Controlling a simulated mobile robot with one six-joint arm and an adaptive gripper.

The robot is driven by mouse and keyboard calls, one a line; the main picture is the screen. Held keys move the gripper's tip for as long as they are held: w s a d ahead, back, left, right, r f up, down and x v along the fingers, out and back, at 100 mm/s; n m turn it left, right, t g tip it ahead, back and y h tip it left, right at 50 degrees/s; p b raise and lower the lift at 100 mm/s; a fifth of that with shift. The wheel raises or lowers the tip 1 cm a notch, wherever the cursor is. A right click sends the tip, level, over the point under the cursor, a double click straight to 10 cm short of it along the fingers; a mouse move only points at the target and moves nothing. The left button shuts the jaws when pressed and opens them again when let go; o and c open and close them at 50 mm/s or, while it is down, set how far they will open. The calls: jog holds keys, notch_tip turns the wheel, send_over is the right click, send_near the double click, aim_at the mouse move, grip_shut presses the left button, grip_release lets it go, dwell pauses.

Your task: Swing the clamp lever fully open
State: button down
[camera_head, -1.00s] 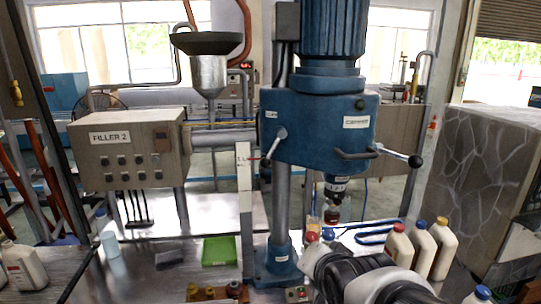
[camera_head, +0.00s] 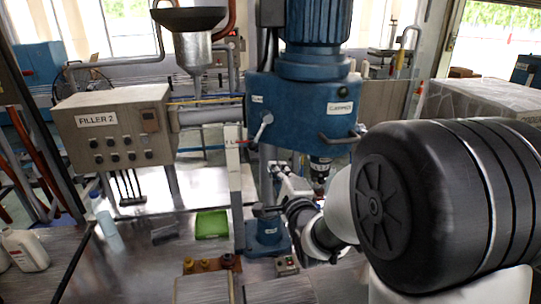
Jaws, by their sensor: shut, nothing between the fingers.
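The clamp lever appears to be the short grey lever with a pale knob (camera_head: 262,129) on the left front of the blue machine head (camera_head: 295,110). It slants up to the right. My arm reaches in from the right, and its small end, my gripper (camera_head: 276,168), is in front of the column below the machine head. The gripper is shut and empty, below the lever and apart from it. Its fingertips are small and hard to make out. A second handle (camera_head: 338,138) shows at the right of the head, its outer end hidden by my arm.
The blue column base (camera_head: 267,237) stands on the metal table. A green tray (camera_head: 211,224) and a white bottle (camera_head: 25,250) are on the left. The grey FILLER 2 box (camera_head: 118,135) stands behind. My arm covers much of the right side.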

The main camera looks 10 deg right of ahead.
send_near(265, 143)
jog(key=w, duration=0.4)
jog(key=shift+w+a, duration=0.1)
jog(key=shift+w, duration=0.05)
dwell(0.3)
